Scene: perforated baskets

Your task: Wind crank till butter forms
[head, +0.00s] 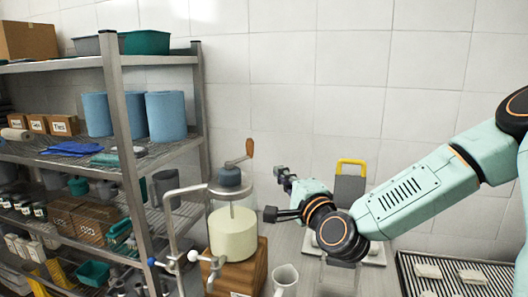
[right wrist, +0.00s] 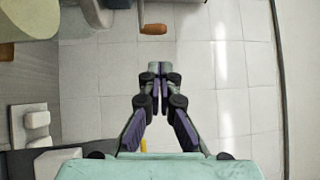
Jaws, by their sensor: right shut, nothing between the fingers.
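The butter churn stands left of centre in the head view, a glass jar (head: 234,234) with pale cream-yellow contents on a wooden base (head: 243,272). A metal crank (head: 238,160) on its dark lid rises to a brown wooden handle (head: 250,147). The handle also shows near the top of the right wrist view (right wrist: 154,29). My right gripper (head: 276,194) is to the right of the churn's lid, lower than the handle and apart from it. Its fingers (right wrist: 160,70) are shut and empty. My left gripper is not in view.
A metal shelf rack (head: 132,165) with blue rolls, bins and boxes stands at the left. A clear jug (head: 286,277) is right of the churn's base. A yellow-handled board (head: 349,181) and a rack with white blocks (head: 470,277) are behind and beside my right arm.

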